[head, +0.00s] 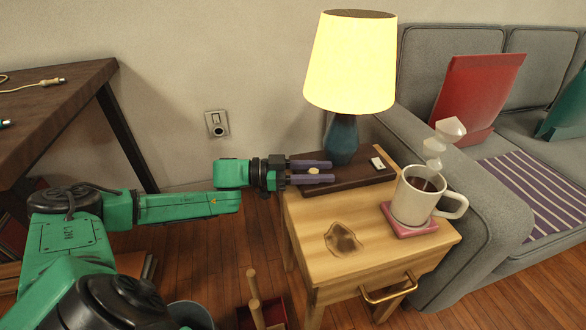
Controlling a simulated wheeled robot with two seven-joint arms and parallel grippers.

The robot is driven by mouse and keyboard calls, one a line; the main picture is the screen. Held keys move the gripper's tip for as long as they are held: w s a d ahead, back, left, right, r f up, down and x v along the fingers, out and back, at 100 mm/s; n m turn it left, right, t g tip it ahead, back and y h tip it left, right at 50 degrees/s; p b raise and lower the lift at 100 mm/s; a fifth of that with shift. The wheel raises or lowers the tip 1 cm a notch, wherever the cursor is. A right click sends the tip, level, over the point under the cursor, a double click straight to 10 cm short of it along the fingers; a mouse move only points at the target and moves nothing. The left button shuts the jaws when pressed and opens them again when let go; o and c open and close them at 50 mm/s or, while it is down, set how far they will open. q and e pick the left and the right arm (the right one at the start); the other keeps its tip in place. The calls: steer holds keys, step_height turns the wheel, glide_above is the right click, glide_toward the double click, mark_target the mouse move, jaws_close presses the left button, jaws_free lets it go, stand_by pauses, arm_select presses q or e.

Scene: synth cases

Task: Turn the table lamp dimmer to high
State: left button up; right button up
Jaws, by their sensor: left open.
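The table lamp (342,140) stands on the side table with a glowing cream shade (350,65) and a blue base. Its foot is on a dark brown board (350,182). A small round cream knob (313,171), which looks like the dimmer, sits on the board's left part. A small white switch-like piece (377,163) is on its right part. My left gripper (331,171) reaches in from the left, open, with one purple finger on each side of the knob. I cannot tell whether the fingers touch it. Any marks around the knob are too small to read. My right gripper is out of view.
A steaming mug (412,200) stands on a pink coaster (408,232) at the side table's (300,240) right. A dark stain (343,240) marks its top. A grey sofa (500,215) is close on the right, a dark desk (50,95) at left. A wall socket (216,123) is behind.

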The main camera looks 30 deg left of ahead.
arm_select(q)
steer(key=p+v, duration=0.4)
steer(key=v, duration=0.9)
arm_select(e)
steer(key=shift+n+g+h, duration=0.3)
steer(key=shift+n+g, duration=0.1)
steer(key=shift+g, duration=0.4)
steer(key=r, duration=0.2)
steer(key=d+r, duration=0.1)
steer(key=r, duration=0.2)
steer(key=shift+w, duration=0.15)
arm_select(q)
steer(key=shift+a+r, duration=0.1)
